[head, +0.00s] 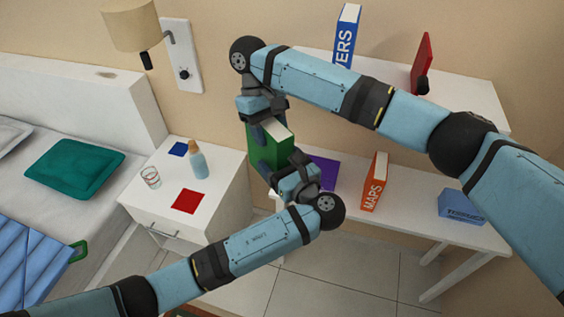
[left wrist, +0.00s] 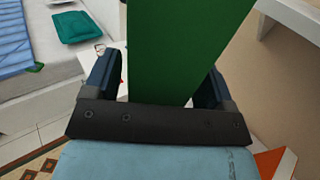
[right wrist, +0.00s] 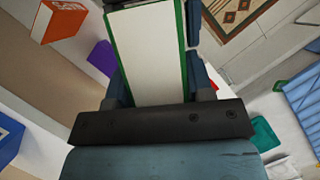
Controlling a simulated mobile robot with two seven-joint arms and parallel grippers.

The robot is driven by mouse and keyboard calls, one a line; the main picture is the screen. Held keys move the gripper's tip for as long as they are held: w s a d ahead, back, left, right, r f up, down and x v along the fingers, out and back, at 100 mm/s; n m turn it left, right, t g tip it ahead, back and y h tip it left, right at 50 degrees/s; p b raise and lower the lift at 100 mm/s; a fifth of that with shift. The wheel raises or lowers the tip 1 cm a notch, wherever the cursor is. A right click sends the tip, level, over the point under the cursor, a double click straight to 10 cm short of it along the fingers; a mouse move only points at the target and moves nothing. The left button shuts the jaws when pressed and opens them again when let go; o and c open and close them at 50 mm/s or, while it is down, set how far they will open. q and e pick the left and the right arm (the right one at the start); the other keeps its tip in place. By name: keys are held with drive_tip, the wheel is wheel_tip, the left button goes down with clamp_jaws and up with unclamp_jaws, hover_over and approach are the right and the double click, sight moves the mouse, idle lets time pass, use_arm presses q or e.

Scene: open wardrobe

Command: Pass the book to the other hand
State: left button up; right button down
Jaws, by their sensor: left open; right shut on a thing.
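The green book (head: 268,150) is held upright in the air between my two grippers, its white page edge up. My right gripper (head: 264,122) is shut on it from above. In the right wrist view the page edge (right wrist: 147,55) shows between the fingers. My left gripper (head: 277,172) is at the book's lower part, open. In the left wrist view the green cover (left wrist: 185,45) stands between its two spread fingers; whether they touch it I cannot tell. Parts of the book are hidden by the grippers.
An orange book (head: 374,182) stands on the lower shelf.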

use_arm(q)
drive_tip(key=c, duration=1.3)
use_arm(e)
drive_tip(key=shift+c, duration=2.2)
unclamp_jaws()
